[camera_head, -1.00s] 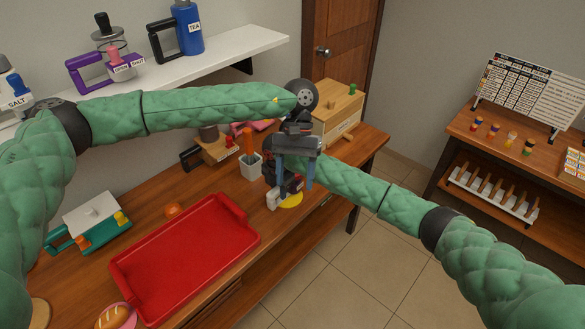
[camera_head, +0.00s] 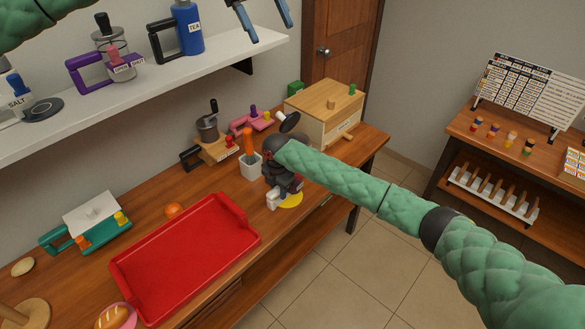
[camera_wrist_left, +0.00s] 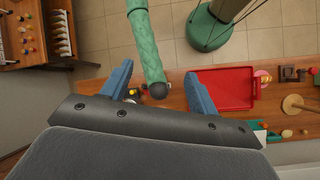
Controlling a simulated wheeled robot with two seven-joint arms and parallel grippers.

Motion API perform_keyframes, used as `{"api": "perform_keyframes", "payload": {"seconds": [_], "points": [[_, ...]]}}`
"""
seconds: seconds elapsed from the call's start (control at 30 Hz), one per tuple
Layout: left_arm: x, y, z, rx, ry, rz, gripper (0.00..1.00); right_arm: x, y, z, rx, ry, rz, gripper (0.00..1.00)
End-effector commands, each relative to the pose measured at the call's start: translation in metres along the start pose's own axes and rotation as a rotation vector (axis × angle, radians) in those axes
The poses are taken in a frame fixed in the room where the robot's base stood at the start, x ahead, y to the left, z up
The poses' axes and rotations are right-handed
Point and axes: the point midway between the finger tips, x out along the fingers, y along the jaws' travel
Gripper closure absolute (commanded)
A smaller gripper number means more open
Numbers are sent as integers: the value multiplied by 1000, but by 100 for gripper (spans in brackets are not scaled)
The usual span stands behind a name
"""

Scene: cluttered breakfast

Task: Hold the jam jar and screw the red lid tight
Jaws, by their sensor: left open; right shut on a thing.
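My left gripper (camera_head: 270,32) is open and empty, high up at the top of the head view in front of the shelf. Its blue fingers also show spread apart in the left wrist view (camera_wrist_left: 158,80), with nothing between them. My right gripper (camera_head: 281,185) is low over the table, at a yellow disc (camera_head: 291,201). It is shut on what seems to be the jam jar, which my own gripper and wrist almost wholly hide. I cannot make out the red lid in either view.
A red tray (camera_head: 186,262) fills the table's front left. A white cup with an orange handle (camera_head: 250,166), a grinder (camera_head: 208,127) and a wooden box (camera_head: 322,113) stand behind. The white shelf (camera_head: 130,97) holds a blue tea canister (camera_head: 188,30). A teal container (camera_head: 92,229) is left.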

Motion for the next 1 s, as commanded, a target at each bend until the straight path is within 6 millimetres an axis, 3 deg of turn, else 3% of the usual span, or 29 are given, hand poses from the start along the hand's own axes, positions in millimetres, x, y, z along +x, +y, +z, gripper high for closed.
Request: {"api": "perform_keyframes", "payload": {"seconds": [0.13, 0.2, 0.37, 0.67, 1.0], "points": [[-30, 5, 7, -45, -2, 48, 40, 0, 0, 0, 0, 0, 0, 100], [-40, 11, 1, -68, -8, 69, 40, 0, 0, 0, 0, 0, 0, 100], [-33, 23, -30, -73, -11, 70, 40, 0, 0, 0, 0, 0, 0, 100], [12, 40, -102, -49, -13, 29, 40, 0, 0, 0, 0, 0, 0, 100], [100, 49, -205, -5, -19, -57, 40, 0, 0, 0, 0, 0, 0, 100]]}}
